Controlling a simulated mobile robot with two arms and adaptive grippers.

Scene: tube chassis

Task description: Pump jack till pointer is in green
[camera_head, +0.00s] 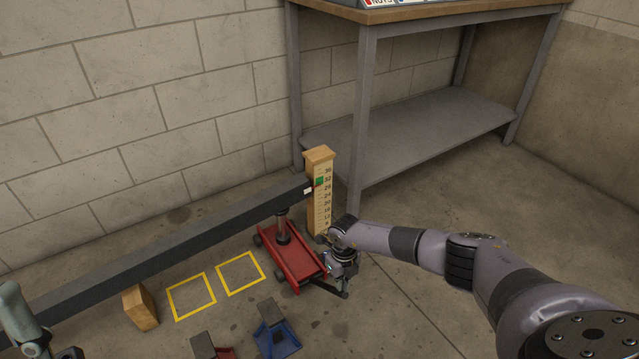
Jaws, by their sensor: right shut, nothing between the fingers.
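The red jack (296,262) stands on the floor, its post under the long dark beam (170,238). The jack's dark handle (330,291) is low at its front right. The wooden scale post (321,212) carries numbers and a green band (320,181). The white pointer (307,190) at the beam's right end is beside the post, level with or slightly below the green; its exact reading is too small to tell. My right gripper (342,284) is shut and empty, close to the handle; contact is unclear. My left gripper (68,354) is cut off at the bottom left.
A metal workbench (430,125) stands behind the post. Two yellow squares (240,273) are marked on the floor. A wooden block (141,308), a blue stand (275,330) and a red stand (211,348) are nearby. The floor at right is clear.

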